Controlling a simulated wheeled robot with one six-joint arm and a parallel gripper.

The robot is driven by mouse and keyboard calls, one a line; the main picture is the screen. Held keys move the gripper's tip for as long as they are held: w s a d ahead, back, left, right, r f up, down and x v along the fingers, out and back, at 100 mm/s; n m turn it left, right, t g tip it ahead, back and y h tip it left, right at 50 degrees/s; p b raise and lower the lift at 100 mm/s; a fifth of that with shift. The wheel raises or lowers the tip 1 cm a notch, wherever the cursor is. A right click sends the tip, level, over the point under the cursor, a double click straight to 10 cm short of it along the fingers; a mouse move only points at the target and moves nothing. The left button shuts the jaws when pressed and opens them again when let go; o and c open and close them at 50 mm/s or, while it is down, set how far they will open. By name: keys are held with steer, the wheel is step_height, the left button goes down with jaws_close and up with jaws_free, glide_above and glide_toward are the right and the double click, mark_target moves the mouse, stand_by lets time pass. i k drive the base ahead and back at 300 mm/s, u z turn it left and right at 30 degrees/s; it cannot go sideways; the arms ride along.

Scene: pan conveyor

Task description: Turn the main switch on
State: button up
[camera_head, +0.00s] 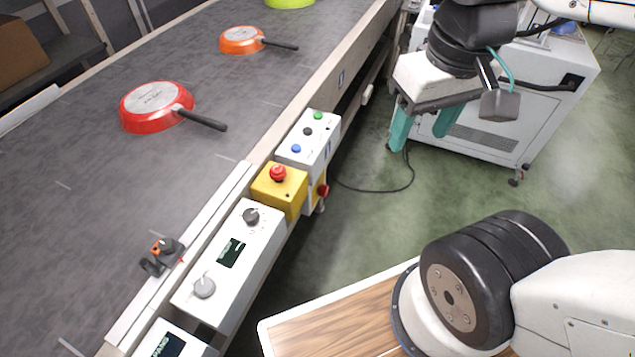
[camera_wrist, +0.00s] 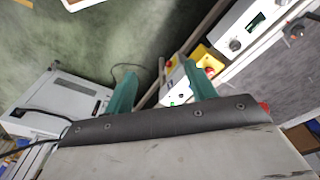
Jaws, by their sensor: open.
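A red knob (camera_head: 323,190), which looks like the main switch, sits on the floor-facing side of the control boxes at the conveyor edge. Its setting is too small to read. A red knob (camera_wrist: 168,63) also shows between my fingers in the wrist view, beside the yellow box (camera_wrist: 203,54). My gripper (camera_head: 422,128) has two teal fingers, open and empty, up and to the right of the boxes and apart from them. In the wrist view my gripper (camera_wrist: 163,85) has its fingers wide apart, the right one overlapping the boxes.
A yellow box with a red mushroom button (camera_head: 278,173) adjoins a white button box (camera_head: 310,140) and a dial panel (camera_head: 230,262). Red (camera_head: 155,105) and orange (camera_head: 241,40) pans lie on the conveyor (camera_head: 75,210). A white cabinet (camera_head: 490,140) stands behind my gripper. Open floor lies between.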

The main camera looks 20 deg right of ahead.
mark_target(323, 189)
steer(key=u, duration=2.2)
steer(key=k, duration=0.9)
steer(key=z, duration=1.7)
steer(key=i, duration=0.5)
